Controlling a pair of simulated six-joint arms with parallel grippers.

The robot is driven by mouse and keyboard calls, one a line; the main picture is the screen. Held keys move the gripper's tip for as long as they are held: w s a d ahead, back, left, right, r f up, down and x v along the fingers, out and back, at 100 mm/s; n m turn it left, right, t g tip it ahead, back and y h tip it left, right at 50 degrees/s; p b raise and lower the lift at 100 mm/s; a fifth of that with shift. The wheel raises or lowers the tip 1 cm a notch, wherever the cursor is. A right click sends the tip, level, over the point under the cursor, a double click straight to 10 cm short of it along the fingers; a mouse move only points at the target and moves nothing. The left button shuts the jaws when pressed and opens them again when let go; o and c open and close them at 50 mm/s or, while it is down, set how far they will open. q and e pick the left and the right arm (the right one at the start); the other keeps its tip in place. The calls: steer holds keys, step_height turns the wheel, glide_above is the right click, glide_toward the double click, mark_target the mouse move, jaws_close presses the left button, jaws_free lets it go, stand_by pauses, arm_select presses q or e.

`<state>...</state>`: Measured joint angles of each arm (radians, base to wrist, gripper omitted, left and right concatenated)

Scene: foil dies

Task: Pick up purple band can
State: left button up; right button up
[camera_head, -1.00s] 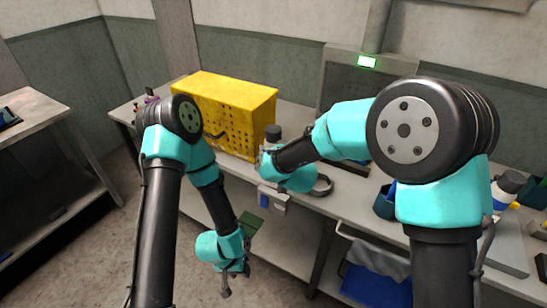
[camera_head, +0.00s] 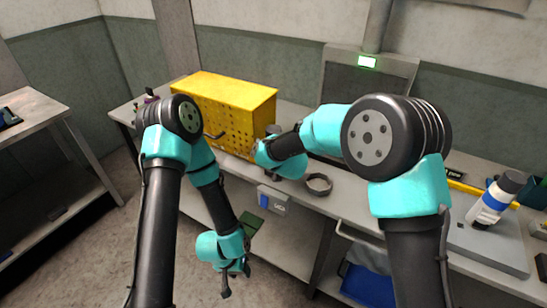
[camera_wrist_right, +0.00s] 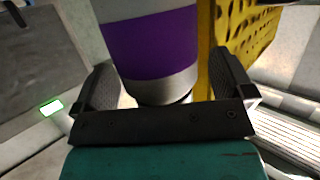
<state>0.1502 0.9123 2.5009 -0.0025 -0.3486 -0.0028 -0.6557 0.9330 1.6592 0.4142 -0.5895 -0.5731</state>
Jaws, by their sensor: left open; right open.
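The can with the purple band (camera_wrist_right: 150,45) fills the top middle of the right wrist view, with pale metal above and below the band. My right gripper (camera_wrist_right: 162,88) is open, with one finger on each side of the can; I cannot tell whether either finger touches it. In the head view my right wrist hides most of that spot, and only a dark rounded top (camera_head: 273,129) shows behind it, perhaps the can's. My left gripper (camera_head: 228,283) is open and hangs low in front of the bench, away from the can.
A yellow perforated box (camera_head: 225,105) stands on the bench close behind my right wrist, and shows beside the can in the wrist view. A dark ring (camera_head: 318,184) lies near the bench's front edge. A white bottle with a blue band (camera_head: 493,200) stands at the right.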

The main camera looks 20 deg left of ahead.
steer(key=shift+w+a, duration=0.1)
steer(key=shift+w, duration=0.1)
steer(key=shift+c, duration=0.5)
jaws_close()
stand_by(0.6)
